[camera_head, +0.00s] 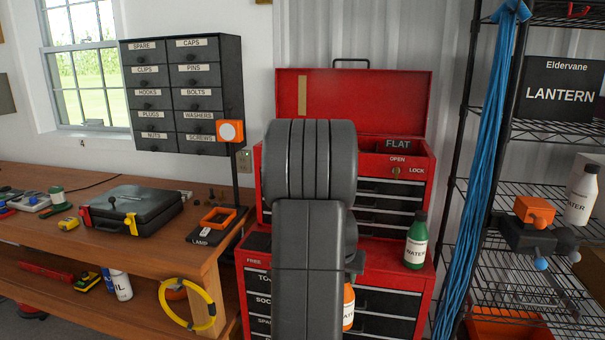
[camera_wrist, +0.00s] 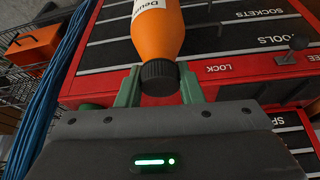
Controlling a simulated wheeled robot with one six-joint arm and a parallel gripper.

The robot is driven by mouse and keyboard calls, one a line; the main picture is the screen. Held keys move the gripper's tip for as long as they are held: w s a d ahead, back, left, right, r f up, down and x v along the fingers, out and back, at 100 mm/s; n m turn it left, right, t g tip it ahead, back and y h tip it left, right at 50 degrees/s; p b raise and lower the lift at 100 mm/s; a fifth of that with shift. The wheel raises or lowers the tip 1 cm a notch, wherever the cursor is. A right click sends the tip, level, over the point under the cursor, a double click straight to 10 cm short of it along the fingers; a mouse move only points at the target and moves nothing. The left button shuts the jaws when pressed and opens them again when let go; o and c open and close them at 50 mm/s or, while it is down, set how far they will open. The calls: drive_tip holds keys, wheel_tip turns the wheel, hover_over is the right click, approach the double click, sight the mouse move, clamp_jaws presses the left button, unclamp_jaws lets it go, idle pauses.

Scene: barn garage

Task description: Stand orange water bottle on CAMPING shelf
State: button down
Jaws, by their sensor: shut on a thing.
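The orange water bottle (camera_wrist: 158,32) with a black cap (camera_wrist: 160,77) is in the wrist view, its cap between the green fingers of my gripper (camera_wrist: 160,88), which is shut on it. In the head view part of the bottle (camera_head: 348,306) shows at my arm's right edge, in front of the red chest's drawers; the arm hides the rest and my gripper. A black wire shelf unit (camera_head: 500,172) stands at the right. No CAMPING sign is readable. Its middle level holds a white water bottle (camera_head: 581,195) and an orange-and-dark device (camera_head: 535,225).
A green water bottle (camera_head: 416,242) stands on the red tool chest (camera_head: 395,262), right of my arm. Blue rope (camera_head: 482,150) hangs between chest and shelf unit. A LANTERN box (camera_head: 562,90) is on an upper shelf. The wooden workbench (camera_head: 130,245) fills the left.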

drive_tip(key=a+f+n+y, duration=0.1)
drive_tip(key=a+f+n, duration=0.2)
drive_tip(key=a+f, duration=0.8)
drive_tip(key=shift+a+n+y, duration=0.2)
drive_tip(key=shift+n+y, duration=0.1)
drive_tip(key=shift+n, duration=0.1)
drive_tip(key=shift+w, duration=0.1)
